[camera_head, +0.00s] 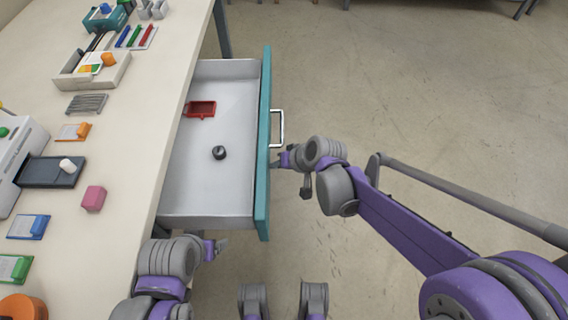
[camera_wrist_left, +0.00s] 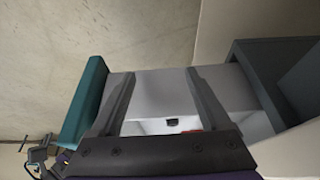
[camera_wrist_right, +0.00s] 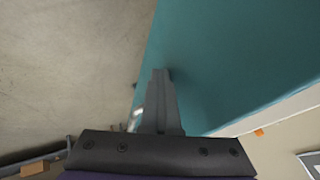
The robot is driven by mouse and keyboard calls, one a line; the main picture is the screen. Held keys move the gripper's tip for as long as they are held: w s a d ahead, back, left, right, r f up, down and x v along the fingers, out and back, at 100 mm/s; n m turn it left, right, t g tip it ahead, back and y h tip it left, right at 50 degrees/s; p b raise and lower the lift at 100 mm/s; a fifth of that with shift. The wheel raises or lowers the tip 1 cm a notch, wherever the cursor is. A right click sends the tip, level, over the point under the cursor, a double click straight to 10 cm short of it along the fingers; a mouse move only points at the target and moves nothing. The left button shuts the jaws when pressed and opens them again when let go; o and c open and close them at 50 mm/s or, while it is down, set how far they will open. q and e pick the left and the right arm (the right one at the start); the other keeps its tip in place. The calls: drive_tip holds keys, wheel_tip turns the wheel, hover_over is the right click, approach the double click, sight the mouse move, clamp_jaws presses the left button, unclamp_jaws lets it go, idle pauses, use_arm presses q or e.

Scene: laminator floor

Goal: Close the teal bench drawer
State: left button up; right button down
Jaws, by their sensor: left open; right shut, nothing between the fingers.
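The teal bench drawer (camera_head: 264,150) stands pulled out from the bench, its grey inside showing. My right gripper (camera_head: 279,160) is shut and empty at the outer side of the front, near the handle's lower end. In the right wrist view its fingers (camera_wrist_right: 160,82) point at the teal face (camera_wrist_right: 230,60); whether they touch cannot be told. My left gripper (camera_head: 222,245) is open beside the drawer's near side, also in the left wrist view (camera_wrist_left: 163,95).
The floor (camera_head: 420,100) right of the drawer is clear apart from my right arm.

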drive_tip(key=a+p, duration=0.1)
drive_tip(key=a, duration=2.4)
drive_tip(key=shift+p, duration=0.35)
drive_tip(key=shift+a+r, duration=0.1)
drive_tip(key=shift+a, duration=0.1)
drive_tip(key=shift+a, duration=0.1)
